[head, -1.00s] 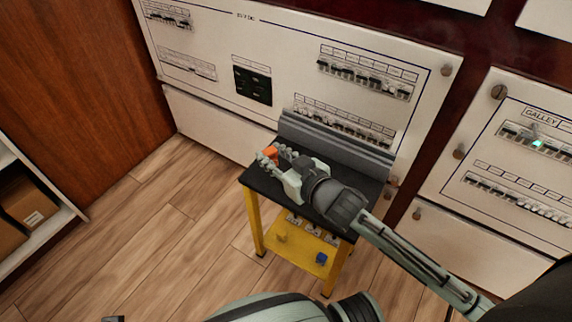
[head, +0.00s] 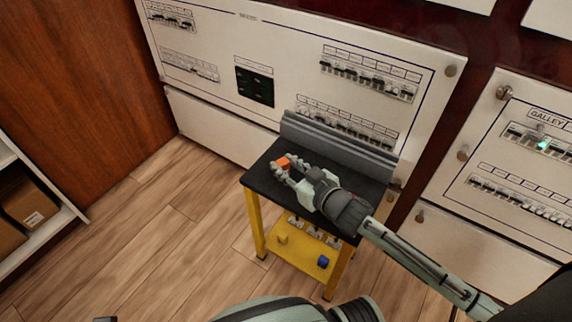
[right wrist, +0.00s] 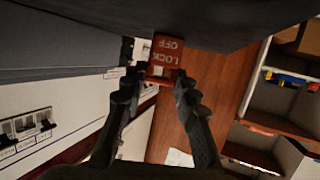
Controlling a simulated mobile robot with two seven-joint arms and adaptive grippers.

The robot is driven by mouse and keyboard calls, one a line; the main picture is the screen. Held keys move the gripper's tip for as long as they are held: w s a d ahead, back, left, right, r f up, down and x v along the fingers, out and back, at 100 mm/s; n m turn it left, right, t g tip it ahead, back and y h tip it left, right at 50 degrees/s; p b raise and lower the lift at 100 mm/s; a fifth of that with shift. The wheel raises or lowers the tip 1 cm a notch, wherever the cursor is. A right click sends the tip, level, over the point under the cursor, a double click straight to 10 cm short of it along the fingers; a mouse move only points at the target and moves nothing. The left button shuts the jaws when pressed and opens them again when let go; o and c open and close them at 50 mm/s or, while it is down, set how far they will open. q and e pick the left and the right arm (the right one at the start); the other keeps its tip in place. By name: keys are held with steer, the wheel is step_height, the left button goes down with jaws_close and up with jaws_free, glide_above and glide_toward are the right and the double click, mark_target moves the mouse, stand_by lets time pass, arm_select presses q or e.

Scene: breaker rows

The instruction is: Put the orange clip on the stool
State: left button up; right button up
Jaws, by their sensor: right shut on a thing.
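The orange clip (head: 283,162) is between the fingertips of my right gripper (head: 284,171), which is shut on it. In the right wrist view the clip (right wrist: 166,50) shows its face with the words LOCK OFF, held at the tips of the two dark fingers (right wrist: 157,82). The stool (head: 262,180) has a black top and yellow legs and stands against the panel. The clip and gripper are over the far left part of its top. I cannot tell whether the clip touches the top. My left gripper is not in view.
A grey ridged strip (head: 335,145) runs along the stool's back edge, before the white breaker panel (head: 225,45). Small blue (head: 322,262) and yellow parts lie on the stool's lower shelf (head: 300,262). A shelf with boxes (head: 28,200) stands at left. The top's front left is bare.

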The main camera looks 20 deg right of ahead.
steer(key=o, duration=1.1)
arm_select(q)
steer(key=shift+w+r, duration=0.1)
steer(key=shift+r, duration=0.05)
arm_select(e)
steer(key=shift+r, duration=0.1)
steer(key=v, duration=1.1)
steer(key=shift+s+p, duration=0.1)
steer(key=shift+p, duration=0.3)
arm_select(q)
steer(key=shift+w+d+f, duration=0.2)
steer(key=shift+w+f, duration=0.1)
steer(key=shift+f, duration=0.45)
arm_select(e)
steer(key=shift+s+d+r, duration=0.1)
steer(key=shift+s+r, duration=0.05)
steer(key=shift+s, duration=0.2)
